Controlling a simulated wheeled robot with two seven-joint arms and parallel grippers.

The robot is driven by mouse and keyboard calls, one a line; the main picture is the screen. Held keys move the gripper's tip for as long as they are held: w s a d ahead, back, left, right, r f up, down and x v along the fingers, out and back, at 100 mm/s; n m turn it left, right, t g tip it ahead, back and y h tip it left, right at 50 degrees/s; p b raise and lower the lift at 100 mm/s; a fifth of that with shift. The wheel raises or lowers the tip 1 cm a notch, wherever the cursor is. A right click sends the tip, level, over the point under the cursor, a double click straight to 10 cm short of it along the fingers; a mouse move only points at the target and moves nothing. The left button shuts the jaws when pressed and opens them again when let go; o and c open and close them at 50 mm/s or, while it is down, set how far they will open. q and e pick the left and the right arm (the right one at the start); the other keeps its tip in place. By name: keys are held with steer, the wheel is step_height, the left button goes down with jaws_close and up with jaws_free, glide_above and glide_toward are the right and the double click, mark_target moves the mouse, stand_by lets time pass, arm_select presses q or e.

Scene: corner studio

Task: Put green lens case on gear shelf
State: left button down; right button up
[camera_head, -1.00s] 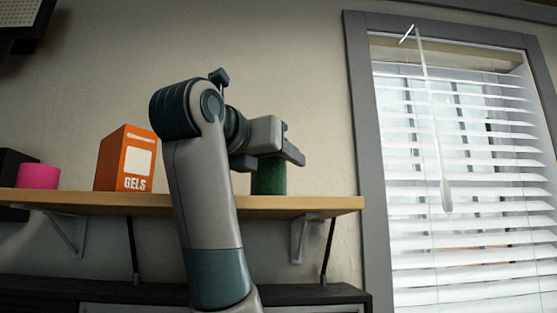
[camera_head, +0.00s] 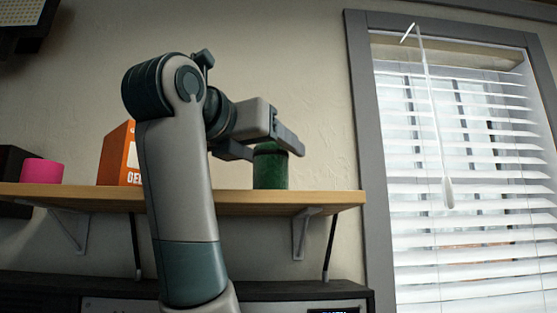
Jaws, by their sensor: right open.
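The green lens case (camera_head: 270,172) is a short dark green cylinder. It stands upright on the wooden gear shelf (camera_head: 320,197), near the shelf's right end. My right gripper (camera_head: 268,150) is open at the top of the case, with one finger in front at the upper right and the other to the left. I cannot tell whether a finger still touches it. My right arm rises in front of the shelf and hides its middle. My left gripper is not in view.
An orange box marked GELS (camera_head: 115,160) stands on the shelf, partly behind my arm. A window with white blinds (camera_head: 465,170) is at the right. A dark cabinet top (camera_head: 300,290) lies below.

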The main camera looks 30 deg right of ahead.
steer(key=b+v, duration=0.1)
steer(key=v, duration=0.7)
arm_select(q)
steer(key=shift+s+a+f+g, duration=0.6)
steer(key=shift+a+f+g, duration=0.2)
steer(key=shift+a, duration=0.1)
arm_select(e)
steer(key=shift+f, duration=0.1)
